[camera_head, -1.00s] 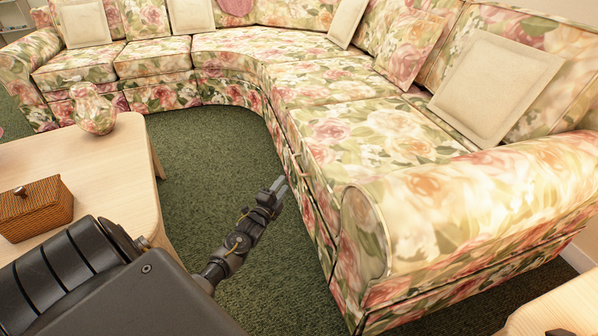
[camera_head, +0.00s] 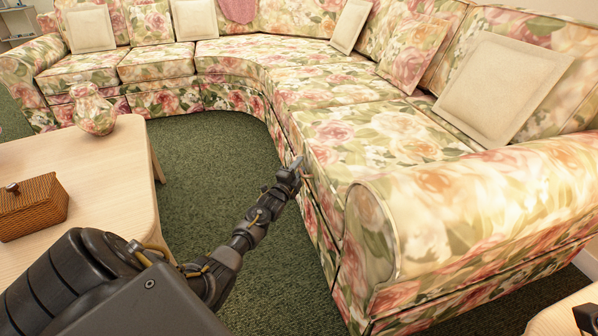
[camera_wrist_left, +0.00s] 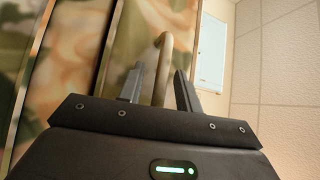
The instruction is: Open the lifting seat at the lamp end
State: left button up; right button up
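The near seat (camera_head: 385,132) of the floral sofa has its cushion lying flat, next to the rounded sofa arm. A slim brass-coloured handle (camera_head: 307,176) is on the seat's front, just below the cushion. My left gripper (camera_head: 297,166) is at this front edge, beside the handle. In the left wrist view the handle (camera_wrist_left: 164,62) rises between the two separated fingers of the left gripper (camera_wrist_left: 158,85). The fingers look open, and I cannot tell whether either touches the handle. No lamp is in view. My right gripper is not in view.
A pale wood coffee table (camera_head: 110,165) stands at left, with a woven box (camera_head: 33,205) and a floral vase (camera_head: 94,110). Cream cushions (camera_head: 500,85) lean on the backrest. Green carpet (camera_head: 215,150) is clear between table and sofa. Another pale tabletop (camera_head: 555,318) is at lower right.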

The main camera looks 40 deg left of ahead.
pick_arm(q)
grip_shut()
jog(key=shift+r, duration=0.15)
dwell(0.4)
